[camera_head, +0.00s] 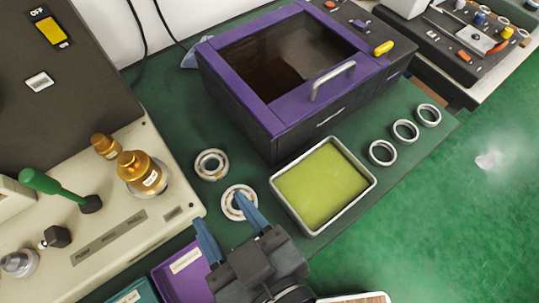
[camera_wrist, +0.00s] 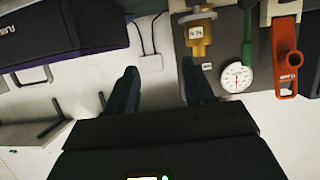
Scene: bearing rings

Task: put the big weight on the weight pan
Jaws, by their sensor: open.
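My gripper (camera_head: 223,213) is open and empty, with blue fingers spread above the green bench near a bearing ring. It also shows open in the wrist view (camera_wrist: 160,68). On the beige machine at left stands a large brass weight (camera_head: 142,170) with a white label, on a round silver base. A smaller-looking brass piece (camera_head: 105,147) stands just behind it. I cannot tell for sure whether the silver base is the weight pan. A labelled brass weight (camera_wrist: 200,38) also shows upside down in the wrist view. My gripper is apart from both brass pieces.
A green-handled lever (camera_head: 52,186) rises left of the brass pieces. A purple oven (camera_head: 290,75), a tray of yellow-green liquid (camera_head: 373,180) and several bearing rings (camera_head: 405,130) occupy the bench. A purple bin (camera_head: 180,275) lies left of my gripper. The wrist view shows a dial (camera_wrist: 236,77) and red lever (camera_wrist: 287,60).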

